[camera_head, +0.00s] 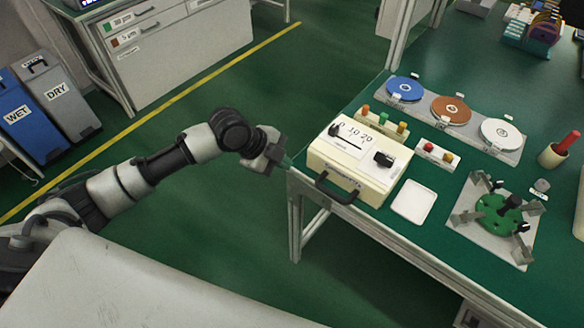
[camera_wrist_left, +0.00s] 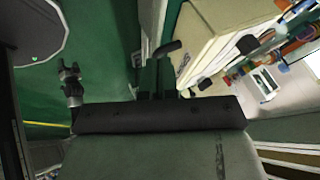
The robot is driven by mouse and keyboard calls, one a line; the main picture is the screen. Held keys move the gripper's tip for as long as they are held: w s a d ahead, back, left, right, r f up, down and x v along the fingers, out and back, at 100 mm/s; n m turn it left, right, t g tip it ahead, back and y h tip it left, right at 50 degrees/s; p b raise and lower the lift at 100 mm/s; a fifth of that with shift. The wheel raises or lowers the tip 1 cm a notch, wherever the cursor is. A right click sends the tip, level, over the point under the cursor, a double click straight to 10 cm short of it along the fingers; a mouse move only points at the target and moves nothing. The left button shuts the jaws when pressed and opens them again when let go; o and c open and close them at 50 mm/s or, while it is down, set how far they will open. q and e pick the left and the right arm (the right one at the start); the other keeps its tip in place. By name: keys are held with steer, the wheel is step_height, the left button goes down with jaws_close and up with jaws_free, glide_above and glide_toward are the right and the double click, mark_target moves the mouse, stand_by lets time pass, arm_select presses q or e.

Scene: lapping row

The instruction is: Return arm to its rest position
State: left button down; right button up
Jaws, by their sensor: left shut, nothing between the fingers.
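My left arm comes in from the left in the head view, and its gripper (camera_head: 285,160) is at the left corner of the green-topped workbench (camera_head: 372,215). The fingers are shut with nothing between them. The gripper is just left of the cream control box (camera_head: 358,158), which has a dial and a dark handle. In the left wrist view the dark gripper fingers (camera_wrist_left: 157,92) point toward the bench edge, and the cream box (camera_wrist_left: 215,40) shows close by at the upper right. My right gripper does not show.
On the bench stand a white tray (camera_head: 412,201), a plate with several coloured discs (camera_head: 451,110), a green fixture (camera_head: 498,215) and a red-topped cup (camera_head: 553,155). WET (camera_head: 22,115) and DRY (camera_head: 55,90) bins stand at the far left. The green floor (camera_head: 235,260) between is clear.

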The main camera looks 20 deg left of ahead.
arm_select(q)
steer(key=w+a+f+n+t+y, duration=0.2)
steer(key=a+f+n, duration=0.4)
steer(key=f, duration=0.4)
steer(key=s+a+f+n+y, duration=0.1)
steer(key=s+a+f+n, duration=0.15)
steer(key=f, duration=0.55)
steer(key=s+a+f+n+y, duration=0.15)
steer(key=s+f+n, duration=0.25)
steer(key=f, duration=0.5)
steer(key=s+f+n+g+y, duration=0.2)
steer(key=s+f+n, duration=0.1)
steer(key=s+f, duration=1.05)
steer(key=s+d+f+n+g, duration=0.1)
steer(key=s+d+f, duration=0.1)
steer(key=s, duration=1)
steer(key=s+d+f+n+g, duration=0.1)
steer(key=s+d+f, duration=0.1)
steer(key=s, duration=1)
steer(key=shift+f+n+g+p, duration=0.35)
steer(key=shift+f+g, duration=0.05)
steer(key=shift+f, duration=0.45)
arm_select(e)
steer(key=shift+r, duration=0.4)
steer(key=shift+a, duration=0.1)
